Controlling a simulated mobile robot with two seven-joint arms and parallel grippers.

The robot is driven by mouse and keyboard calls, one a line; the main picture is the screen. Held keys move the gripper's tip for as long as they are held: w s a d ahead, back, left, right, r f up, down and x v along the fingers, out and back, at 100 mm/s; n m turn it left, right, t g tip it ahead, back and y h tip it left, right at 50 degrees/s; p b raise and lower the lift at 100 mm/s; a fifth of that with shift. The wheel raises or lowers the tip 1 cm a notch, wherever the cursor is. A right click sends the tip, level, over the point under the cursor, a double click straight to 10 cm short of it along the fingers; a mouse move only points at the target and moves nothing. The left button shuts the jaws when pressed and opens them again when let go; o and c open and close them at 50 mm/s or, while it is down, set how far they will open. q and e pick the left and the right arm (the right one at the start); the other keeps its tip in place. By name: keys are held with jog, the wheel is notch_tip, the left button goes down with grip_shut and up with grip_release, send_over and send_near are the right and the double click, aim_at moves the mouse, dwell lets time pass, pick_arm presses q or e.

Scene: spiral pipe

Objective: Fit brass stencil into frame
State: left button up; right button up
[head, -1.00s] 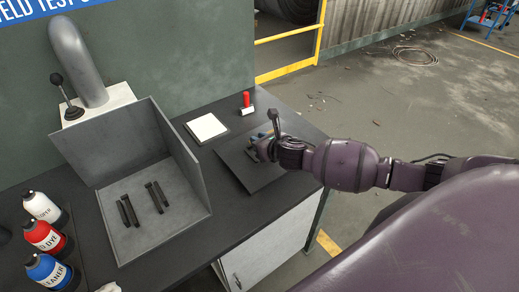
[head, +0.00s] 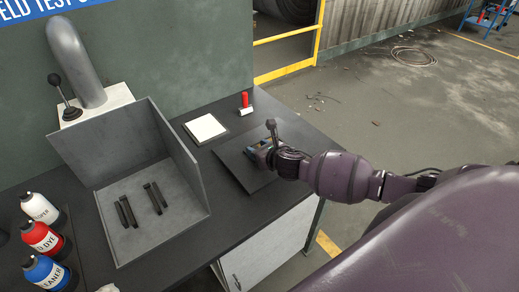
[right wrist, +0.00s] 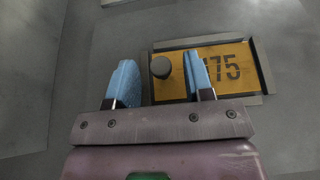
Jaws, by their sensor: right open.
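The brass stencil (right wrist: 232,68) is a yellow plate with dark digits ending in 75, in the right wrist view. A dark knob (right wrist: 160,67) stands at its left end. The dark frame (right wrist: 266,68) borders the stencil along its visible top, right and bottom sides; whether it is fully seated I cannot tell. My right gripper (right wrist: 162,82) is open, its blue fingers apart with the knob showing between them. One finger covers part of the stencil. In the head view my right gripper (head: 260,152) is over the dark plate (head: 243,172), hiding most of the stencil. My left gripper is out of view.
A grey open tray (head: 180,215) with several black bars (head: 155,198) stands left on the bench. Bottles (head: 47,240) stand at the left. The bench's right edge is close to my arm.

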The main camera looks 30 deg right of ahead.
jog(key=shift+s, duration=0.1)
jog(key=a+v, duration=0.1)
jog(key=v, duration=1)
jog(key=s+f+m, duration=0.1)
jog(key=m, duration=0.1)
jog(key=s+a+f+m, duration=0.1)
jog(key=m, duration=0.1)
jog(key=s+f+m, duration=0.1)
jog(key=m, duration=0.1)
jog(key=shift+s+a+f+g, duration=0.1)
jog(key=shift+s+a+g, duration=0.2)
jog(key=shift+a, duration=0.05)
jog(key=s+a+f+m, duration=0.1)
jog(key=m, duration=0.2)
jog(key=s+f+m, duration=0.1)
jog(key=s+m, duration=0.1)
jog(key=m, duration=0.1)
jog(key=s+a+f+m, duration=0.1)
jog(key=f+m, duration=0.1)
jog(key=m, duration=0.2)
jog(key=shift+s+a+g, duration=0.3)
jog(key=shift+a, duration=0.1)
jog(key=s+f+m, duration=0.2)
jog(key=s+m, duration=0.3)
jog(key=m, duration=0.5)
jog(key=s+a+f+m+h, duration=0.1)
jog(key=s+f+m, duration=0.2)
jog(key=m, duration=0.7)
jog(key=shift+s+g, duration=0.4)
jog(key=shift+s, duration=0.5)
